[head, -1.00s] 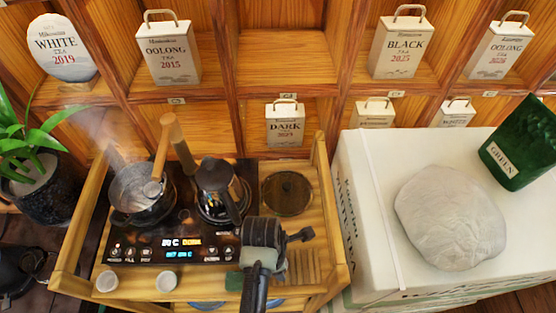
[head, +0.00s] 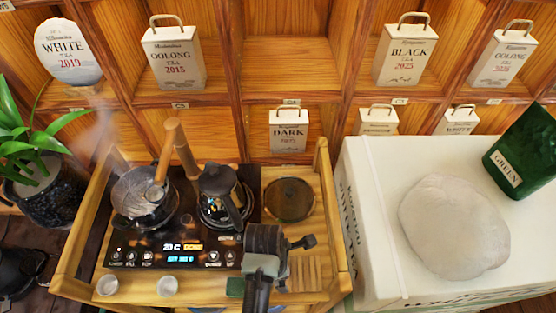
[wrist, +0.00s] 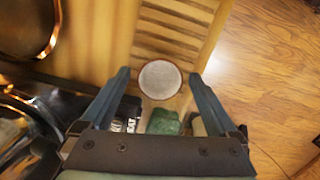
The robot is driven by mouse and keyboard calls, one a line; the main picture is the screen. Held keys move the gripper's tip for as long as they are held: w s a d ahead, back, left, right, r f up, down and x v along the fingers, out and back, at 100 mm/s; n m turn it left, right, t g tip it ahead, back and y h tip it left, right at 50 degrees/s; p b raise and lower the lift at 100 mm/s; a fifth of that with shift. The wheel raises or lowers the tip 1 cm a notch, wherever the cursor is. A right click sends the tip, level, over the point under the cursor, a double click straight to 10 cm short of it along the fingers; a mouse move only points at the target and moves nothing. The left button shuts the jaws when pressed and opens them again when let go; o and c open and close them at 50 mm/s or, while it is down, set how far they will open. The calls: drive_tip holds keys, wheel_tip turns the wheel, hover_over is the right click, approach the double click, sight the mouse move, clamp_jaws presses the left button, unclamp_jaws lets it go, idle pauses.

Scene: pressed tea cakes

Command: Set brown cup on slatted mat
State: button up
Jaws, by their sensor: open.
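The brown cup (wrist: 160,80) shows in the wrist view as a round pale inside with a thin brown rim. It sits between the two fingertips of my open gripper (wrist: 159,76), with small gaps at its sides. The slatted mat (wrist: 174,22) runs up behind it, and the cup appears to stand on its near end; whether it touches is hard to tell. In the head view my gripper (head: 265,242) is over the left part of the slatted mat (head: 306,272), and the cup is hidden behind it.
Left of the mat are a dark hob (head: 170,255) with a glass pot (head: 145,197) and a dark kettle (head: 220,190). A round lid (head: 289,199) lies behind. Two white cups (head: 107,286) stand at front left. A green block (wrist: 165,122) is near my gripper. A big white box (head: 375,250) stands right.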

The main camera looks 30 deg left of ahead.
wheel_tip(320, 180, up, 12)
drive_tip(key=a, duration=0.1)
drive_tip(key=shift+s, duration=0.45)
drive_tip(key=shift+r, duration=0.1)
